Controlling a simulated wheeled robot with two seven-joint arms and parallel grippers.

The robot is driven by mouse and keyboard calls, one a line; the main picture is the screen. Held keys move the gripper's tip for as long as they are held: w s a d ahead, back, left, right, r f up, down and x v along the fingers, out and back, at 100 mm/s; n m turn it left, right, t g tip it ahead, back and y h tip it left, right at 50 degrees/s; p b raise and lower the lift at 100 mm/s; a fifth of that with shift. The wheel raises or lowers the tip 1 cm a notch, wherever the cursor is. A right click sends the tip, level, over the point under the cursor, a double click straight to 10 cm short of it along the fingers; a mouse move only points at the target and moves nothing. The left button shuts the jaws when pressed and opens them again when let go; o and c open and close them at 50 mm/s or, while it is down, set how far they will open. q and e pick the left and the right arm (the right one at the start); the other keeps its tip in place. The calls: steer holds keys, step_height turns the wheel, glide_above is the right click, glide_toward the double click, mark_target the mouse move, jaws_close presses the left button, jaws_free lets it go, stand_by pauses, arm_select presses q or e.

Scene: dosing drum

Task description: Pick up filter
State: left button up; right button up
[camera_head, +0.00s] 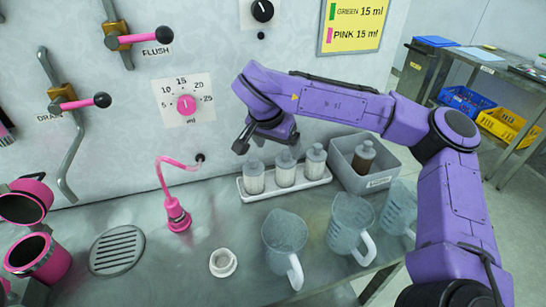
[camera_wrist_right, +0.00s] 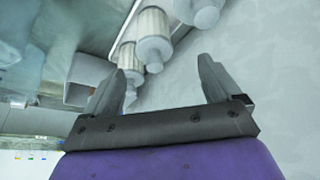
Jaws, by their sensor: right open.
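Three white filters with grey caps stand upright in a row on a white tray (camera_head: 290,189) against the wall: the left filter (camera_head: 254,178), the middle filter (camera_head: 286,169) and the right filter (camera_head: 315,161). A brown filter (camera_head: 363,157) stands in a grey bin (camera_head: 390,165) to their right. My right gripper (camera_head: 266,141) is open and empty, above and just behind the left and middle filters. In the right wrist view the gripper (camera_wrist_right: 162,68) has its fingers spread, with a filter (camera_wrist_right: 153,40) beyond them. My left gripper is not in view.
Glass jugs (camera_head: 285,240) with white handles stand in front of the tray. A pink spout (camera_head: 177,212), a drain grate (camera_head: 117,250) and a small white ring (camera_head: 223,262) are to the left. Wall levers (camera_head: 88,102) and a pink dial (camera_head: 187,104) stick out from the panel.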

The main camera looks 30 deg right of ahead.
mark_target(286, 160)
steer(key=x, duration=0.4)
steer(key=shift+s+d, duration=0.1)
steer(key=shift+s, duration=0.15)
steer(key=x, duration=0.6)
steer(key=shift+d, duration=0.45)
steer(key=shift+r, duration=0.1)
steer(key=c, duration=1.1)
